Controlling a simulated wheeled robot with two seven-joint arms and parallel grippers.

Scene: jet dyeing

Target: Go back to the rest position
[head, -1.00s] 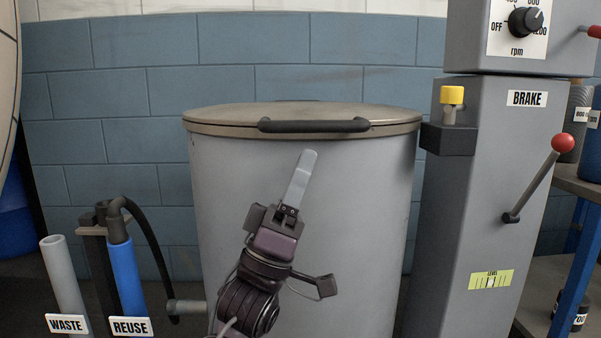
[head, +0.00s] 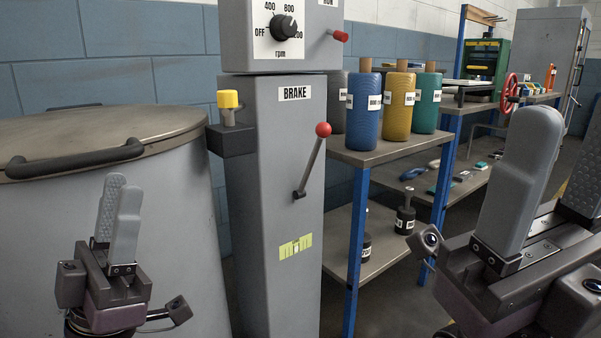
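My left gripper (head: 122,182) is at the lower left in the head view, fingers pointing up, in front of the grey vat (head: 185,250). Its two grey fingers overlap from this angle, so the gap between them is unclear. I see nothing held in it. My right gripper (head: 566,112) is large and close at the right edge, fingers up, with a clear empty gap between them. Its far finger is partly cut off by the picture edge. Both grippers appear apart from the things around them.
The vat's lid (head: 120,125) is down. A grey column (head: 262,200) carries a red-knobbed brake lever (head: 312,160) and a yellow button (head: 229,98). Right of it, a shelf (head: 385,158) holds blue (head: 365,112), yellow (head: 397,108) and green (head: 426,105) cylinders.

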